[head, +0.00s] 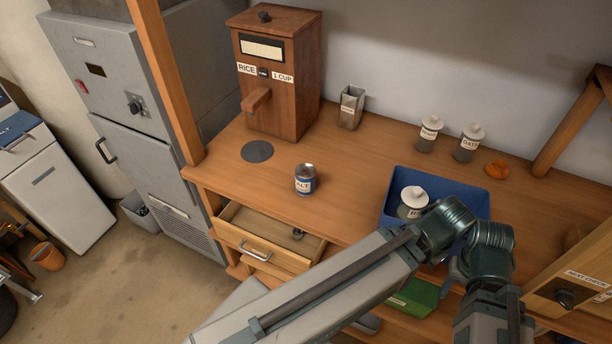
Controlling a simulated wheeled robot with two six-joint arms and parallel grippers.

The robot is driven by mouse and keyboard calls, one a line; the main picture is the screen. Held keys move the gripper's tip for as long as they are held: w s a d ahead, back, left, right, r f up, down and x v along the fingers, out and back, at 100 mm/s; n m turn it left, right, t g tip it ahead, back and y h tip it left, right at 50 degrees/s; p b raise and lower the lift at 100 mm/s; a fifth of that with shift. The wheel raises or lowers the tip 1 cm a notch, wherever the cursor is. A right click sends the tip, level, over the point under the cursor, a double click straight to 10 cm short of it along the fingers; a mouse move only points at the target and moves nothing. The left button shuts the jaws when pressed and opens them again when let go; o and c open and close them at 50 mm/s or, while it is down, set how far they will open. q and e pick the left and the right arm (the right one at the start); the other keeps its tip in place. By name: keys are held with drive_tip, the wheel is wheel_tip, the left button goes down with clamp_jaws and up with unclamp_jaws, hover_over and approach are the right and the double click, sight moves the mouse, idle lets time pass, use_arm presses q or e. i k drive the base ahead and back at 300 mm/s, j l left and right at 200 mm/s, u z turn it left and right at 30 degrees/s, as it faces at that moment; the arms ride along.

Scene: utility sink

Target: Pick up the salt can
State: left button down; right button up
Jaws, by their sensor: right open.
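The salt can (305,182) is a small blue can with a white label and a grey top. It stands upright on the wooden counter (350,215), behind the open drawer, and nothing touches it. My right arm crosses the lower right of the view. My right gripper (455,270) is mostly hidden by the arm's joints, near the front of the blue bin, well to the right of the can. It is open, and I see nothing held in it. My left gripper is not in view.
A wooden rice dispenser (277,85) stands behind a dark round disc (257,151). An open drawer (265,232) juts out in front. The blue bin (395,190) holds a white-lidded jar (413,197).

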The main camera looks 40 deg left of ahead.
sight(305, 173)
drive_tip(key=u, duration=0.95)
drive_tip(key=i+u, duration=0.2)
drive_tip(key=u, duration=0.3)
drive_tip(key=k+l+z, duration=0.25)
drive_tip(key=z, duration=0.2)
drive_tip(key=k+l+z, duration=0.4)
drive_tip(key=i, duration=0.1)
